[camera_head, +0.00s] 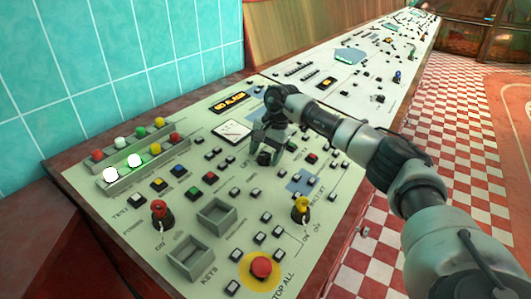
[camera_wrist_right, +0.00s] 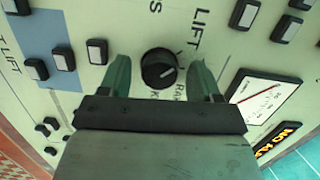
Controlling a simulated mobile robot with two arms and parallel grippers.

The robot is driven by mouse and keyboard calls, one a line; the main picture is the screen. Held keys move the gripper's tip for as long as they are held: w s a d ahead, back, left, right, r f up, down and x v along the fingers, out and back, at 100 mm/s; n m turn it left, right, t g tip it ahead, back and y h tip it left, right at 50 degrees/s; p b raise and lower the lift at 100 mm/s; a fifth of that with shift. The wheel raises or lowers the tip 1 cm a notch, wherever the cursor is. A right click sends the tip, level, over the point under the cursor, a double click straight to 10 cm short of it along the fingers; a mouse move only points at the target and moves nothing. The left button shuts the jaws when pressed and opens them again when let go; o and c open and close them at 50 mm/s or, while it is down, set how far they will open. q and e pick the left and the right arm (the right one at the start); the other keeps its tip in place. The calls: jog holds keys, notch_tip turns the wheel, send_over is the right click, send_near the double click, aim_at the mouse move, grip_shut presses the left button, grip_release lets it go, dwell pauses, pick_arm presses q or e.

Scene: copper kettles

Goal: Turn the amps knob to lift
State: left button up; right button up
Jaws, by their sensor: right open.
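The amps knob is a small black round knob (camera_wrist_right: 158,68) on the pale control panel (camera_wrist_right: 110,15). A light pointer mark shows on the right part of its face. The printed word LIFT stands above and right of it, and another partly hidden label lies below right. My right gripper (camera_wrist_right: 160,80) is open, with one green-grey finger on each side of the knob; I cannot tell whether they touch it. In the head view the right gripper (camera_head: 267,142) points down at the panel, with the dark knob (camera_head: 264,158) at its fingertips. My left gripper is out of view.
An ammeter dial (camera_head: 232,130) and a lit orange display (camera_head: 228,101) are beside the gripper. Several small push buttons surround it. A red knob (camera_head: 159,211), a yellow knob (camera_head: 302,207) and a red stop button (camera_head: 261,267) stand nearer. The checkered floor (camera_head: 455,125) is open at right.

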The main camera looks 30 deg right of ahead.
jog(key=shift+r, duration=0.1)
jog(key=v, duration=1)
jog(key=shift+r, duration=0.3)
jog(key=shift+d, duration=0.1)
